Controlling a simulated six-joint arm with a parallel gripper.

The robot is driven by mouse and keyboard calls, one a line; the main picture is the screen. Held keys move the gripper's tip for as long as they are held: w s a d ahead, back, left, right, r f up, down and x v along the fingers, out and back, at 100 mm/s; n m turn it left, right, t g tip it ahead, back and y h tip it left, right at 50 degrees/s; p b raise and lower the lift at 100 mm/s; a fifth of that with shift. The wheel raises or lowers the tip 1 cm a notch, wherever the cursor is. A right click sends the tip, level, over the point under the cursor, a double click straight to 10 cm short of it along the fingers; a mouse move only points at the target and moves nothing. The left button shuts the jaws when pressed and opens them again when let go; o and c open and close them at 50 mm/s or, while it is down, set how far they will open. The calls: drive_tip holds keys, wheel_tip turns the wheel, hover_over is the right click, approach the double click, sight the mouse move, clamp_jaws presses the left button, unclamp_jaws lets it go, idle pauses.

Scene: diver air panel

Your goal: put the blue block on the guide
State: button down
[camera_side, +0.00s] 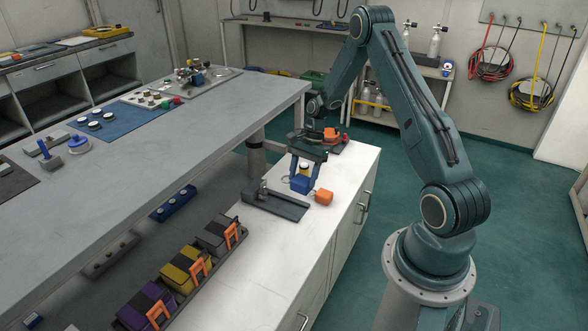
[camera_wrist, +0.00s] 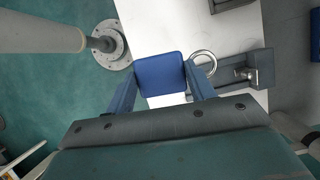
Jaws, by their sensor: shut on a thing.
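The blue block (camera_side: 300,184) is between the fingers of my gripper (camera_side: 302,176), over the white counter. In the wrist view the blue block (camera_wrist: 160,75) fills the space between the two blue fingers, and my gripper (camera_wrist: 162,88) is shut on it. The guide looks to be the dark grey plate with a metal fitting (camera_side: 275,204), just left of and nearer than the block. In the wrist view the grey plate (camera_wrist: 226,76) lies right of the block, apart from it. Whether the block touches the counter cannot be told.
An orange piece (camera_side: 323,197) lies close right of the block. A dark stand with an orange part (camera_side: 331,135) is behind. Purple, yellow and grey cases (camera_side: 183,266) line the left side. The near counter is clear.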

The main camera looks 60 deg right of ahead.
drive_tip(key=shift+w+r, duration=0.1)
drive_tip(key=shift+w, duration=0.05)
drive_tip(key=w+d, duration=0.8)
drive_tip(key=shift+d+r+n, duration=0.2)
drive_tip(key=shift+d+n, duration=0.15)
drive_tip(key=shift+n, duration=0.05)
idle(0.3)
wheel_tip(320, 180, down, 16)
drive_tip(key=shift+f, duration=0.1)
idle(0.9)
drive_tip(key=shift+f, duration=0.1)
drive_tip(key=shift+f, duration=1.8)
drive_tip(key=shift+f, duration=0.15)
